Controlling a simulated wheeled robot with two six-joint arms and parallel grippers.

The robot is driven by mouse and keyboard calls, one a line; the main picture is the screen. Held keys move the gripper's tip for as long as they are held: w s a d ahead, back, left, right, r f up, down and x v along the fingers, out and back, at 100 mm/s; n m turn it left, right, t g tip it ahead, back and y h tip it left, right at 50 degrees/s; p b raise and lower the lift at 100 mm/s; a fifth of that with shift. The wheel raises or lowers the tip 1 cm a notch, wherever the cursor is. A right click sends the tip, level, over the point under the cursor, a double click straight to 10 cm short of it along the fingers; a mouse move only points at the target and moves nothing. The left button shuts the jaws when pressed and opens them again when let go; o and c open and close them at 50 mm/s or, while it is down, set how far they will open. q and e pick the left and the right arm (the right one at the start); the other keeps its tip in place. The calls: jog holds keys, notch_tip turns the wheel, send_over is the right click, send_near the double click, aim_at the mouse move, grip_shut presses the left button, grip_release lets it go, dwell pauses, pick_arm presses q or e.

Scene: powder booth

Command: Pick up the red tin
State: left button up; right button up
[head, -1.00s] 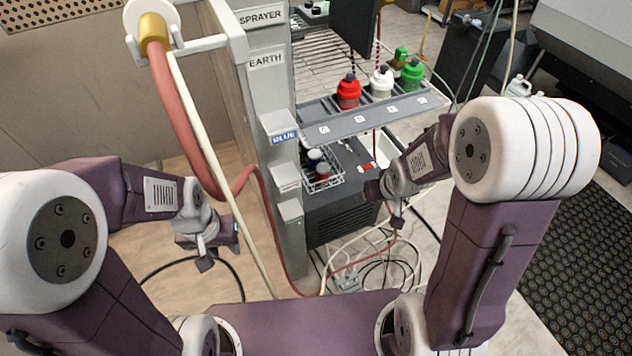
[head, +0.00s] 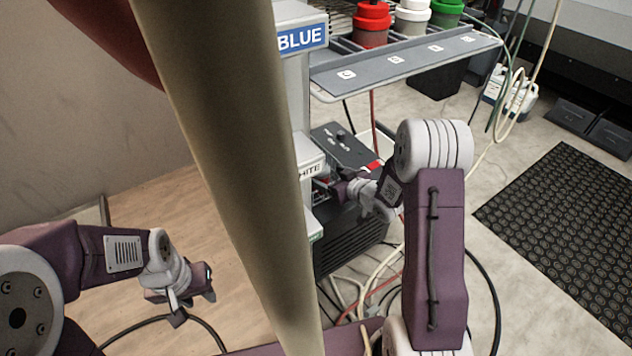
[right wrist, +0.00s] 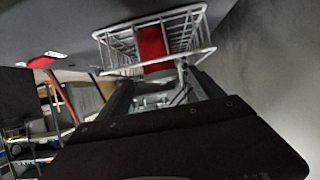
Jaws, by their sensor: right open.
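A red tin (right wrist: 152,45) stands in a white wire basket (right wrist: 188,52) in the right wrist view. My right gripper (right wrist: 157,84) is open, its two dark fingers pointing at the basket with the tin beyond and between them. In the head view my right gripper (head: 328,188) is beside the post labelled WHITE, partly hidden, and the tin cannot be made out clearly there. My left gripper (head: 188,288) hangs low over the floor at the left, away from the basket; its jaw opening is unclear.
The labelled post (head: 305,130) stands beside my right gripper. A dark cabinet (head: 350,240) is behind it. Cables lie on the floor.

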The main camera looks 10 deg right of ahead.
aim_at(326, 177)
jog(key=b+x, duration=0.1)
jog(key=x, duration=0.2)
jog(key=shift+s+f+b, duration=0.1)
jog(key=shift+f+b, duration=0.15)
jog(key=shift+b, duration=0.1)
jog(key=shift+w+a, duration=0.1)
jog(key=shift+w, duration=0.25)
jog(key=b+x, duration=0.4)
jog(key=x, duration=0.1)
jog(key=shift+s+f, duration=0.15)
jog(key=shift+f, duration=0.15)
jog(key=shift+r, duration=0.15)
grip_shut()
jog(key=shift+r, duration=0.1)
